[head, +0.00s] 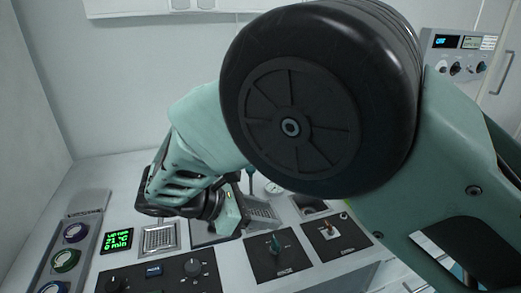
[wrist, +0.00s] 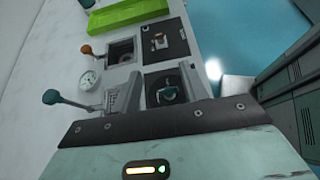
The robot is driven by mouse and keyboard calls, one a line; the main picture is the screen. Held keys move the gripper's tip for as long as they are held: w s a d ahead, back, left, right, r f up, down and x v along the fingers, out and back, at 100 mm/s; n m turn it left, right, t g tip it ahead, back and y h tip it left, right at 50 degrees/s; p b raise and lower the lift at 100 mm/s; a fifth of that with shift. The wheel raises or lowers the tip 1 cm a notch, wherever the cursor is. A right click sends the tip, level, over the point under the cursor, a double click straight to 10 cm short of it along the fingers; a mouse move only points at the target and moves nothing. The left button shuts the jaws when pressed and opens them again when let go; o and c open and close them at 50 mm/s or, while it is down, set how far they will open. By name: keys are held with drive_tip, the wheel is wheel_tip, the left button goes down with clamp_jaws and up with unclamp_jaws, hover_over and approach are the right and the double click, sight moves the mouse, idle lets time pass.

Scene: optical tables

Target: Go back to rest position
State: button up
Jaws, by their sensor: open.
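My gripper (head: 230,215) hangs low over the bench panel, left of the middle in the head view. My arm hides part of it there. In the wrist view its two pale grey fingers stand apart, so my gripper (wrist: 158,88) is open, and I see nothing held between them. A black panel with a dark knob (wrist: 166,91) shows beyond and between the fingers. In the head view a teal-handled knob (head: 275,245) sits on a black plate to the right of my gripper. I cannot tell whether the fingers touch anything.
The bench carries a green-lit display (head: 118,239), a dark two-knob control box (head: 160,277), a switch plate (head: 335,236) and a round gauge (wrist: 88,81). A teal-tipped lever (wrist: 52,97) stands near the left finger. A control box (head: 458,55) hangs at upper right.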

drive_tip(key=s+d+r+m+g+y, duration=0.2)
drive_tip(key=s+d+m+y, duration=0.4)
drive_tip(key=s, duration=0.4)
drive_tip(key=s+d+r+m+g+y, duration=0.1)
drive_tip(key=s+d+r+m+y, duration=0.2)
drive_tip(key=s+d+m+y, duration=0.3)
drive_tip(key=s+d+m, duration=0.1)
drive_tip(key=s+m, duration=0.1)
drive_tip(key=s, duration=0.2)
drive_tip(key=shift+d+r+g, duration=0.15)
drive_tip(key=shift+d+g, duration=0.25)
